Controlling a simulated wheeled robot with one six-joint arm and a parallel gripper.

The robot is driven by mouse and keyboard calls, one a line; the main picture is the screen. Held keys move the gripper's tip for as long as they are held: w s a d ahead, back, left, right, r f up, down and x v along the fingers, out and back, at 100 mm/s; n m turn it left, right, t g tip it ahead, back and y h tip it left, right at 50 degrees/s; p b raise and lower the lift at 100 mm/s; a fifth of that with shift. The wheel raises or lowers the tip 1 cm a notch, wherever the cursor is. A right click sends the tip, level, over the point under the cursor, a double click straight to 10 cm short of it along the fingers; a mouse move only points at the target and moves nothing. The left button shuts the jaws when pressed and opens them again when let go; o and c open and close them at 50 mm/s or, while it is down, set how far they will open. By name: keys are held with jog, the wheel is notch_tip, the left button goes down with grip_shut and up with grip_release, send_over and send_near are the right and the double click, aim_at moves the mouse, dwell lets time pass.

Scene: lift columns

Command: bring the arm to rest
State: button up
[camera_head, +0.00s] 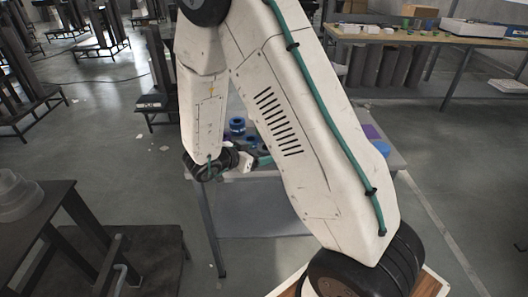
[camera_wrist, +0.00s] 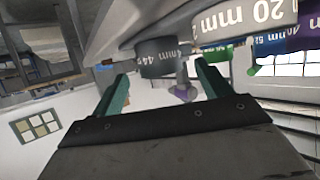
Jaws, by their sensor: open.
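My white arm (camera_head: 290,110) fills the middle of the head view, folded, with its dark wrist low beside a table. My gripper (camera_wrist: 161,70) shows two green fingers spread apart in the wrist view, with nothing clearly held between them. Beyond the fingers in the wrist view is a dark grey round piece (camera_wrist: 157,55) marked in mm. Whether the fingers touch it I cannot tell.
A table (camera_head: 265,222) with blue round pieces (camera_head: 237,124) stands behind my arm. More marked pieces, one white (camera_wrist: 240,17), show in the wrist view. A dark table (camera_head: 30,225) is at left, a loaded workbench (camera_head: 420,38) at back right. Open floor (camera_head: 105,150) lies between.

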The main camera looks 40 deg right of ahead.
jog(key=shift+v, duration=1.45)
jog(key=w+a+r+t+y, duration=0.1)
jog(key=w, duration=0.1)
jog(key=w+r+n+t+y, duration=0.1)
jog(key=w+a+r+t+y, duration=0.1)
jog(key=w+r, duration=0.1)
jog(key=shift+w+a+n+t+y, duration=0.3)
jog(key=shift+a+n+t+y, duration=0.05)
jog(key=shift+n+t+y, duration=0.05)
jog(key=w+a+r+n+t+y, duration=0.3)
jog(key=a+r+y, duration=0.2)
jog(key=s+a+r+n+y, duration=0.7)
jog(key=s+a+r, duration=0.2)
jog(key=r, duration=0.1)
jog(key=s+d+r+n+g+h, duration=0.1)
jog(key=s+d+n+g, duration=0.1)
jog(key=s, duration=1.1)
jog(key=s+d+r+n+g+h, duration=0.1)
jog(key=s+d+g, duration=0.4)
jog(key=s, duration=0.8)
jog(key=shift+n+g, duration=0.4)
jog(key=shift+n, duration=0.4)
